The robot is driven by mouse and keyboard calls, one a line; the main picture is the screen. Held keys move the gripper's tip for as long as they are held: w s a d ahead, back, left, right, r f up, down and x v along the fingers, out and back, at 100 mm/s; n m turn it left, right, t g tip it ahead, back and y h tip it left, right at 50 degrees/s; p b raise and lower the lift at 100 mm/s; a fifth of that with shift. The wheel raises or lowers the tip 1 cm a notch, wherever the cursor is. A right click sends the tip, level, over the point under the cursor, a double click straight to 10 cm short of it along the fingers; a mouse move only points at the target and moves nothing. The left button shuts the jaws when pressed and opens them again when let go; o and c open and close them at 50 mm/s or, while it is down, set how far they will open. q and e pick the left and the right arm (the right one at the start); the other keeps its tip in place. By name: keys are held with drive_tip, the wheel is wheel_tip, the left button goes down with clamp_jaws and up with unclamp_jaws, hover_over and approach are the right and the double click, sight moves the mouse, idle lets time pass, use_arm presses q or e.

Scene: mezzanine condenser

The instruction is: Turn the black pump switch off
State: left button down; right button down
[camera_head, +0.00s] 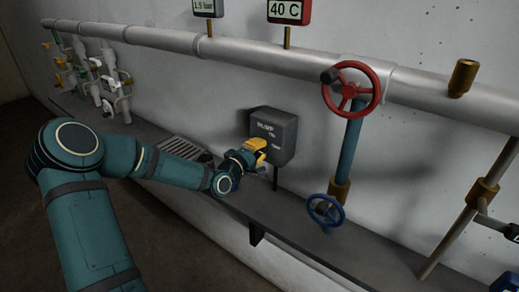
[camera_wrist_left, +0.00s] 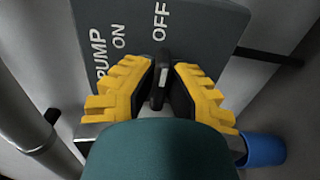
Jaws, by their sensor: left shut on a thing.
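The grey pump box (camera_head: 285,133) is on the wall in the middle of the head view. It also fills the top of the left wrist view (camera_wrist_left: 205,35), with the words PUMP, ON and OFF on its face. My left gripper (camera_head: 261,151) is at the box's lower front, its yellow fingers on either side of the black switch (camera_wrist_left: 160,88). It is shut on the switch. The switch has a pale mark and points up in the left wrist view, toward the word OFF. The fingers hide its sides. My right gripper is not in view.
A thick grey pipe (camera_head: 225,48) runs along the wall above the box. A red handwheel (camera_head: 351,90) and a blue handwheel (camera_head: 326,211) are to its right. A dark ledge (camera_head: 330,255) runs below. Small valves (camera_head: 110,82) stand at the far left.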

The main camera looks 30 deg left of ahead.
use_arm(q)
drive_tip(key=shift+r, duration=0.1)
drive_tip(key=c, duration=1)
unclamp_jaws()
drive_tip(key=shift+s, duration=0.1)
drive_tip(key=s, duration=1.1)
drive_tip(key=shift+s+a, duration=0.35)
drive_tip(key=shift+a, duration=0.1)
